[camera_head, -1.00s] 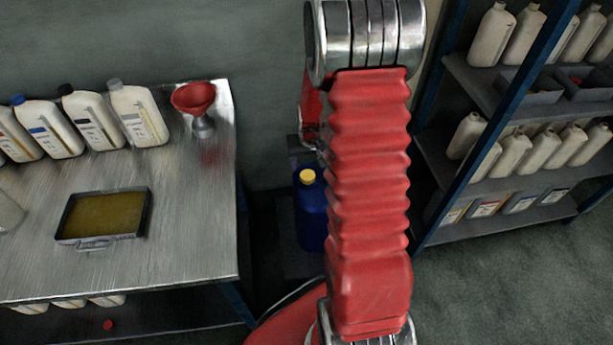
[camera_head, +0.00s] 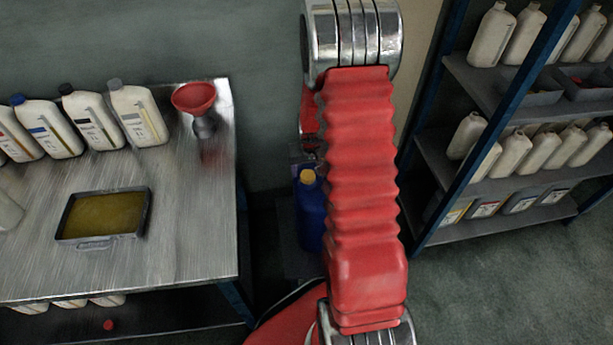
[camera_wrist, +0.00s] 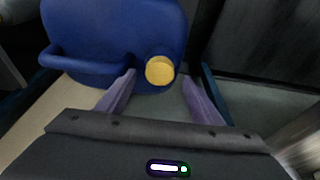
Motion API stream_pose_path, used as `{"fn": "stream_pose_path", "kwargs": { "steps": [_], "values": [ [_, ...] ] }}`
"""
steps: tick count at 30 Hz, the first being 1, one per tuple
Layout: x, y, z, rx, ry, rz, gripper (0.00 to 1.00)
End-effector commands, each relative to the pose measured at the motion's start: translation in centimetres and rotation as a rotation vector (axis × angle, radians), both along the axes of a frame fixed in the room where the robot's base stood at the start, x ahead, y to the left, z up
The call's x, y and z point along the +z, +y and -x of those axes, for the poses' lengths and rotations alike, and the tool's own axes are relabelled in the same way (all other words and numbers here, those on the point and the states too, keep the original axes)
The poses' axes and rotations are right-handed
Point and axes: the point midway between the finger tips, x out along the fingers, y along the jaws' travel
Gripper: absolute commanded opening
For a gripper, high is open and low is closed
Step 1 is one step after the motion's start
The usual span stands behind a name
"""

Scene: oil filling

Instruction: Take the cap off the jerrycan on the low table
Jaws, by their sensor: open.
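The blue jerrycan (camera_head: 311,222) stands in the gap right of the metal workbench in the head view, partly hidden by my red arm. Its yellow cap (camera_head: 307,177) is on top. In the wrist view the jerrycan (camera_wrist: 115,35) fills the upper left, with its handle at the left and the yellow cap (camera_wrist: 159,70) near the middle. My gripper (camera_wrist: 158,86) is open, its two purple-grey fingers apart on either side of the cap as seen from the wrist. I see no clear contact with it.
The metal workbench (camera_head: 195,240) at left holds several white bottles, a red funnel (camera_head: 194,98) and a tray of oil (camera_head: 103,218). A blue-framed shelf (camera_head: 490,120) with bottles stands at right. A red cap (camera_head: 108,325) lies on the bench's lower shelf.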

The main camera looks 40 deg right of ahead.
Motion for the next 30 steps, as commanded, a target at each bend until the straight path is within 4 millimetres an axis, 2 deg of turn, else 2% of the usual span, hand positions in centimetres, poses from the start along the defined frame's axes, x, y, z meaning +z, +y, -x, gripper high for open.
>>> {"fn": "stream_pose_path", "kwargs": {
  "steps": [3, 9, 26, 30],
  "values": [
    [-1.4, -0.1, -0.2, 0.000, 0.003, -0.001, 0.60],
    [-2.6, -0.3, -0.6, 0.000, 0.001, 0.000, 0.60],
    [-2.6, -0.3, -0.6, 0.000, 0.000, 0.000, 0.60],
    [-2.6, -0.3, -0.6, 0.000, 0.000, 0.000, 0.50]
  ]
}}
